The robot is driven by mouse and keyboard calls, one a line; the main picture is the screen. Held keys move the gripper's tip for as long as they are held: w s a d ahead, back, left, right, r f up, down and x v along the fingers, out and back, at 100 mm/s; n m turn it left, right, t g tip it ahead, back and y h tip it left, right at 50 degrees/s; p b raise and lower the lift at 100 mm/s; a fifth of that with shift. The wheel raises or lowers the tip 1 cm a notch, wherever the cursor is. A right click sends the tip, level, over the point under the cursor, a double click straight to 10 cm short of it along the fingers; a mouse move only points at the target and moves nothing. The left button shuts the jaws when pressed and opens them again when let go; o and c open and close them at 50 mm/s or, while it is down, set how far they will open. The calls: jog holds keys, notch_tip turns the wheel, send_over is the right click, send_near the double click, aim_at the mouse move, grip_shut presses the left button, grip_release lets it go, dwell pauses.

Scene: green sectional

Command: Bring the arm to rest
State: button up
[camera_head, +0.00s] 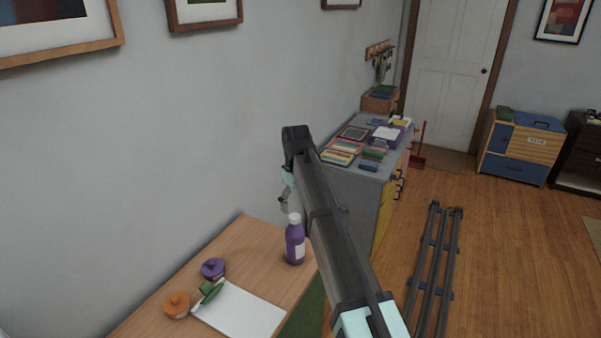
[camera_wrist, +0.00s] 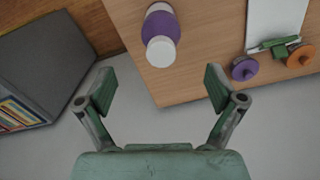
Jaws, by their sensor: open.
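My gripper (camera_wrist: 160,100) is open and empty in the wrist view, its two green-grey fingers wide apart. It points down past the edge of a wooden table. In the head view my arm rises from the bottom and hides most of the gripper (camera_head: 287,190), which shows only in part beside it. The gripper is close to a purple bottle with a white cap (camera_head: 295,240), which stands upright on the table (camera_head: 250,240). The bottle also shows in the wrist view (camera_wrist: 160,30), ahead of the fingers and apart from them.
On the table are an orange lidded pot (camera_head: 176,304), a purple one (camera_head: 212,268), a green item (camera_head: 210,291) and a white sheet (camera_head: 242,312). A grey cabinet (camera_head: 352,195) with books stands behind. A wall is close at left. Dark rails (camera_head: 437,260) run along the floor.

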jog(key=s+d+f+m, duration=0.2)
jog(key=s+d+f, duration=0.4)
jog(key=f, duration=0.3)
jog(key=s+d+f+m, duration=0.2)
jog(key=s+d+f, duration=0.3)
jog(key=f, duration=0.3)
jog(key=s+d+f+m, duration=0.2)
jog(key=s+d+f, duration=0.4)
jog(key=f, duration=0.3)
jog(key=s+d+f+m+g, duration=0.1)
jog(key=s+f+g, duration=0.1)
jog(key=s+f, duration=0.6)
jog(key=s+d+f+m+g, duration=0.1)
jog(key=s+f, duration=0.8)
jog(key=s, duration=0.9)
jog(key=s+d+f+m+g, duration=0.1)
jog(key=s+d+f+g, duration=0.2)
jog(key=s+f, duration=0.5)
jog(key=s, duration=0.6)
jog(key=shift+d+f+m+g, duration=0.2)
jog(key=shift+m+g, duration=0.1)
jog(key=shift+g, duration=0.1)
